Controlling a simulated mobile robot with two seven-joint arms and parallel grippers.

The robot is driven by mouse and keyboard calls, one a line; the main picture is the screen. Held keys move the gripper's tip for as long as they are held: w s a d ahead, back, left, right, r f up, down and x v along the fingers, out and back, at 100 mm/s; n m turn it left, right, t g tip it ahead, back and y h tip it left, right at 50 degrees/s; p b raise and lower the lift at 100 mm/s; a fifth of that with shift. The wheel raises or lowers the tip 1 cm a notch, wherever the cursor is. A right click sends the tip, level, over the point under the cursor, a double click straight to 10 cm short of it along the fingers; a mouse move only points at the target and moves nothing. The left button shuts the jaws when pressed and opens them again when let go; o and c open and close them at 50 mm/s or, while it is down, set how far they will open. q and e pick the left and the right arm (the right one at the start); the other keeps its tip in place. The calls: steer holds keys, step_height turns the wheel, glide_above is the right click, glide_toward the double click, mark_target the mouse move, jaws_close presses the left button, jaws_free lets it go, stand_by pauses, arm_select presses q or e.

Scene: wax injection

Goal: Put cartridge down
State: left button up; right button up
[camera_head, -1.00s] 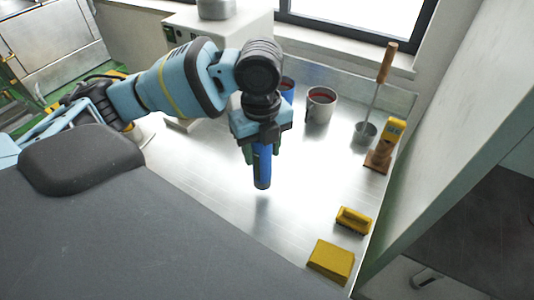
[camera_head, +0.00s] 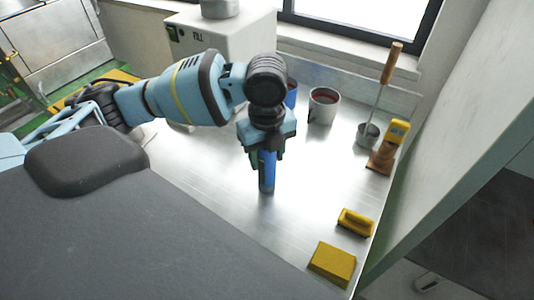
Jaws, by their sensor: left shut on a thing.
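A blue cartridge (camera_head: 267,177) is upright in my left gripper (camera_head: 264,158), which points straight down and is shut around its upper part. The lower end of the cartridge is at or very close to the bare metal worktop (camera_head: 215,185); I cannot tell for certain whether it touches. My right gripper is not in view.
Behind the gripper stand a blue container (camera_head: 291,94) and a grey cup with dark red contents (camera_head: 322,106). To the right are a ladle (camera_head: 368,134), a yellow device on a brown stand (camera_head: 389,145), a yellow brush (camera_head: 356,222) and a yellow block (camera_head: 332,263). A white machine (camera_head: 222,40) stands behind. Worktop around the cartridge is clear.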

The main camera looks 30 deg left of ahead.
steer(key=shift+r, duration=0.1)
arm_select(q)
steer(key=o, duration=1.2)
steer(key=shift+f, duration=0.1)
steer(key=shift+o, duration=0.2)
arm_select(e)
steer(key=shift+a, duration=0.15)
arm_select(q)
step_height(320, 180, up, 11)
steer(key=shift+p, duration=0.65)
steer(key=shift+r, duration=0.65)
steer(key=shift+c, duration=0.3)
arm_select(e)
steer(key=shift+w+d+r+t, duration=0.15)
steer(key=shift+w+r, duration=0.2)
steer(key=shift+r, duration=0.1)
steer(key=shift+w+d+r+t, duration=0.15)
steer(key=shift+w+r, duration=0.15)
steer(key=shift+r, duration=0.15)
